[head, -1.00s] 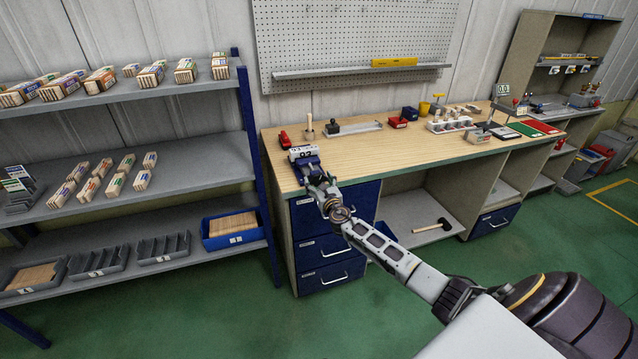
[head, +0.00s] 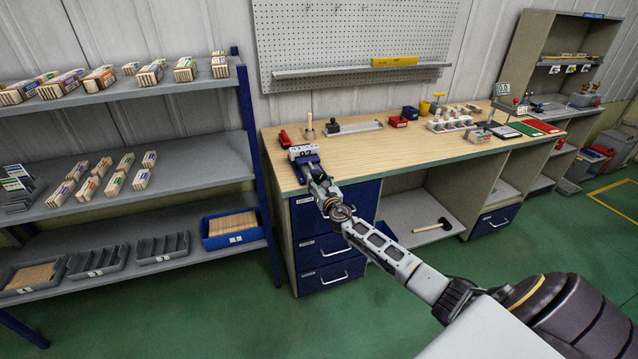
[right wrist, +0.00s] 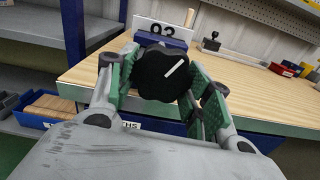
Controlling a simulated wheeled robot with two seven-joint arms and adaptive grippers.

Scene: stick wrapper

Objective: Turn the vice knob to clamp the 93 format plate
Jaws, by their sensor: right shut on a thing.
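The black vice knob (right wrist: 160,77), lobed and with a white line slanting up to the right, sits between the green-padded fingers of my right gripper (right wrist: 161,70). The gripper is shut on it. Behind the knob, the white plate marked 93 (right wrist: 150,29) stands upright in the blue vice (right wrist: 174,43). In the head view, the plate (head: 301,151) and the vice (head: 303,163) are at the bench's front left edge, with my right gripper (head: 314,176) reaching them. The knob is hidden there. My left gripper is not in view.
The vice stands on a wooden bench (head: 350,150) above blue drawers (head: 325,245). A red tool (head: 284,139), a dark stamp (head: 331,127) and a grey tray (head: 362,127) lie behind it. A shelf rack (head: 130,190) stands to the left. The bench middle is clear.

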